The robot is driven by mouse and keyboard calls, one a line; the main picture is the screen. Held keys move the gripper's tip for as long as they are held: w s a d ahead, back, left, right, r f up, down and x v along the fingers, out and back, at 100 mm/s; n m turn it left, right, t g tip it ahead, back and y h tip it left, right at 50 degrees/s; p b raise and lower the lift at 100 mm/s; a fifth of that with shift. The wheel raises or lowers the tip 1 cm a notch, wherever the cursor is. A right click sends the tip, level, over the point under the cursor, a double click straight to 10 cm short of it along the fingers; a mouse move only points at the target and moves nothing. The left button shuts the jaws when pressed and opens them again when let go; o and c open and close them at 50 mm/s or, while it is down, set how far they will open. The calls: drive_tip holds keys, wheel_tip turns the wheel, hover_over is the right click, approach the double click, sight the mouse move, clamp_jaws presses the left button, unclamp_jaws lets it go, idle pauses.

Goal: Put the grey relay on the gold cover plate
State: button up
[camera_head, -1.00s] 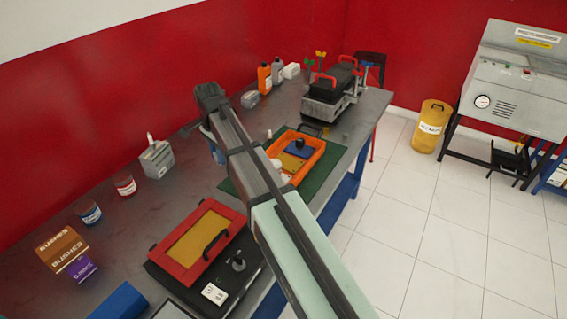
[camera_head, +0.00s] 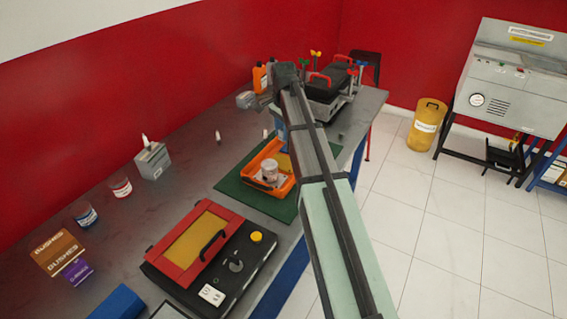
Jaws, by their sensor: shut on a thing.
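The gold cover plate (camera_head: 286,161) lies in the orange tray (camera_head: 253,164), mostly behind my arm; only a strip of it shows. My arm reaches across the middle of the head view and bends down at its far end, above the back of the tray area. My gripper's jaws are hidden behind my own arm, so I cannot see what is between them. I cannot make out the grey relay anywhere in this view.
The tray stands on a green mat (camera_head: 232,184). A black case with a red-framed yellow panel (camera_head: 195,241) lies nearer. A grey block (camera_head: 152,160) and small cans stand at left. A black engine model (camera_head: 325,88) is at the back. Bare bench lies left of the mat.

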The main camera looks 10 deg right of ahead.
sight(284, 162)
drive_tip(key=n, duration=0.3)
drive_tip(key=shift+f+n, duration=0.2)
drive_tip(key=shift+n, duration=0.2)
drive_tip(key=shift+f, duration=4.8)
drive_tip(key=shift+f, duration=0.1)
drive_tip(key=o, duration=1)
wheel_tip(284, 162, up, 12)
drive_tip(key=shift+r, duration=0.1)
